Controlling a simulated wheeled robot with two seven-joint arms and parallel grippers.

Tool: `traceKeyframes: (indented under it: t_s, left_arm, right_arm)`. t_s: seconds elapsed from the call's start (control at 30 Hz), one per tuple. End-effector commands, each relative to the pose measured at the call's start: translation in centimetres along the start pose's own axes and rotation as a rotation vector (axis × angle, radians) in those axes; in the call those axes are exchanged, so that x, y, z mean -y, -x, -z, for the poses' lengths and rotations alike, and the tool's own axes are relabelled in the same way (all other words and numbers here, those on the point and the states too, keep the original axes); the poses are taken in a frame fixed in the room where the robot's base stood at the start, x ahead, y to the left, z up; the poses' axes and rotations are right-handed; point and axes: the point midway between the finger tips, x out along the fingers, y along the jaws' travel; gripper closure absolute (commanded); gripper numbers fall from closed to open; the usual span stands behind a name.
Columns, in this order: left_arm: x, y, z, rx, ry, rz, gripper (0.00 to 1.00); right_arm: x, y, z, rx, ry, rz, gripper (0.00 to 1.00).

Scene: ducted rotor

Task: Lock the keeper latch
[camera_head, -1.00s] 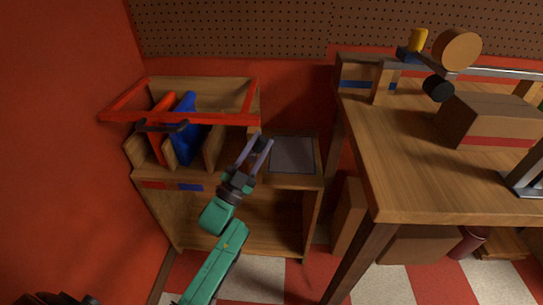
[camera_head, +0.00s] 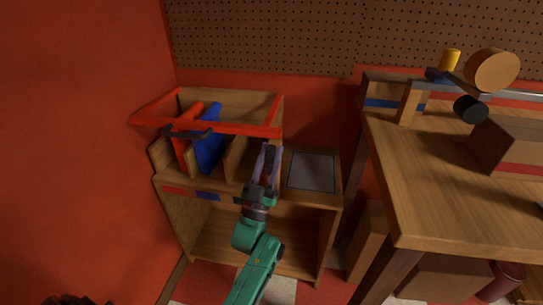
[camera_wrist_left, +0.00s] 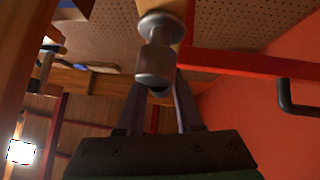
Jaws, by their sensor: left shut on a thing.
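A red keeper frame (camera_head: 205,128) lies across the wooden rack at the top of the low cabinet, with a dark handle (camera_head: 187,132) on its front bar. A grey metal knob (camera_wrist_left: 154,55), seemingly the latch's knob, shows close up in the left wrist view. My left gripper (camera_head: 268,152) is at the right end of the red front bar. Its fingers (camera_wrist_left: 158,88) are shut on the metal knob. In the head view the fingers hide the knob. I cannot tell the latch's exact position. My right gripper is not recognisable in view.
A blue panel (camera_head: 209,151) and a red panel (camera_head: 183,142) stand in the rack's slots. A grey pad (camera_head: 311,171) lies on the cabinet top to the right. A workbench (camera_head: 440,180) with a cardboard box (camera_head: 505,147) stands further right. A red wall borders the left.

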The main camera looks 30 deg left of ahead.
Motion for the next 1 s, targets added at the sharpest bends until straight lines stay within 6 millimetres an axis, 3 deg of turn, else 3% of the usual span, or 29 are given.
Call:
traceKeyframes:
  t_s: [0.27,0.3,0.37,0.73,0.87,1.0]
  left_arm:
    - [0.0,0.1,-0.1,0.002,0.007,0.003,1.0]
    - [0.0,0.1,-0.1,0.002,0.007,0.003,0.54]
    - [0.0,0.1,-0.1,0.001,0.006,0.002,0.36]
    - [0.0,0.4,-0.1,0.001,0.003,0.001,0.36]
    - [0.0,2.4,-0.2,0.004,0.003,0.001,0.36]
    - [0.0,5.9,-0.2,0.006,0.003,0.001,0.36]
  right_arm:
    - [0.1,0.0,0.0,0.0,0.0,0.001,0.5]
    - [0.1,0.0,0.0,0.0,0.0,0.001,0.5]
    - [0.1,0.0,0.0,0.0,0.0,0.001,0.5]
    - [0.0,0.0,0.0,0.001,0.0,0.001,0.5]
    - [0.1,-0.1,0.0,0.003,0.0,0.001,0.5]
    - [0.1,0.3,0.5,0.0,0.001,0.003,0.5]
